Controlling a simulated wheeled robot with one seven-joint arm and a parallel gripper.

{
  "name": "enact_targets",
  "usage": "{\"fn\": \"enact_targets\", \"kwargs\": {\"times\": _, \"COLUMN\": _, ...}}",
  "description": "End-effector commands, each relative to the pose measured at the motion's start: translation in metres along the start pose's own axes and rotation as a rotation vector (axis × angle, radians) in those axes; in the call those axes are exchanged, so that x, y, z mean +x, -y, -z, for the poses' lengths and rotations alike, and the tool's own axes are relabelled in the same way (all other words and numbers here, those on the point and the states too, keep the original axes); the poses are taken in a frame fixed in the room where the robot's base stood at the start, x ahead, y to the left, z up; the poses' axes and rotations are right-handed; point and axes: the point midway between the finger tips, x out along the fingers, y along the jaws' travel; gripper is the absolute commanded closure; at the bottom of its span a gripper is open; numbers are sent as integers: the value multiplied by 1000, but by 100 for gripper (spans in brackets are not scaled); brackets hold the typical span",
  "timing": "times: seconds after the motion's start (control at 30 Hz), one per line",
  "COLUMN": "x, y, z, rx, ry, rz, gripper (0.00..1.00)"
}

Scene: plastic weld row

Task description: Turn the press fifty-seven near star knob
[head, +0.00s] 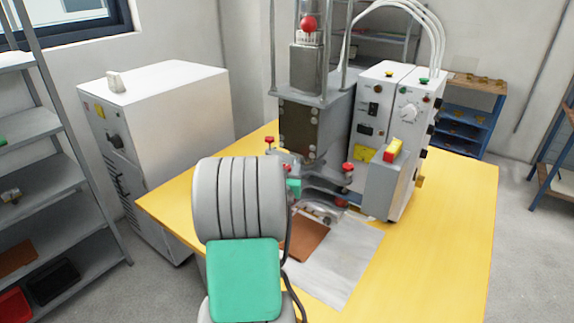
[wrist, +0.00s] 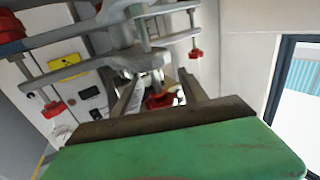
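The press (head: 305,125) stands on the yellow table, with red star knobs on its clamp arms. One red knob (head: 269,141) is at its left, another (head: 347,168) at its right, and a third (head: 341,203) lower down. I cannot read a number on the press. In the wrist view my gripper (wrist: 158,78) is open, and a red star knob (wrist: 160,100) shows between its two dark fingers, with gaps on both sides. I cannot tell how deep the knob sits between them. In the head view my arm hides most of the gripper.
Two more red knobs, left (wrist: 53,108) and right (wrist: 195,53), hang from metal bars close to the fingers. A white control cabinet (head: 397,120) stands right of the press. The yellow table (head: 450,215) is clear at the right. A grey-white cabinet (head: 160,110) stands behind left.

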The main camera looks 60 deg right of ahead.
Motion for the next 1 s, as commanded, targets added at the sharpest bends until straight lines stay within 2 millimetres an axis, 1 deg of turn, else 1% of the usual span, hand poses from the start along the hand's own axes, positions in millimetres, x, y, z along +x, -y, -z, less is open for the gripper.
{"fn": "enact_targets", "kwargs": {"times": 0.03, "x": 0, "y": 0, "z": 0, "rx": 0, "ry": 0, "rz": 0, "gripper": 55}}
{"fn": "enact_targets", "kwargs": {"times": 0.07, "x": 0, "y": 0, "z": 0, "rx": 0, "ry": 0, "rz": 0, "gripper": 57}}
{"fn": "enact_targets", "kwargs": {"times": 0.5, "x": 0, "y": 0, "z": 0, "rx": 0, "ry": 0, "rz": 0, "gripper": 93}}
{"fn": "enact_targets", "kwargs": {"times": 0.6, "x": 0, "y": 0, "z": 0, "rx": 0, "ry": 0, "rz": 0, "gripper": 100}}
{"fn": "enact_targets", "kwargs": {"times": 0.77, "x": 0, "y": 0, "z": -1, "rx": -1, "ry": 0, "rz": -1, "gripper": 100}}
{"fn": "enact_targets", "kwargs": {"times": 1.0, "x": 3, "y": 3, "z": -11, "rx": -10, "ry": -2, "rz": -52, "gripper": 100}}
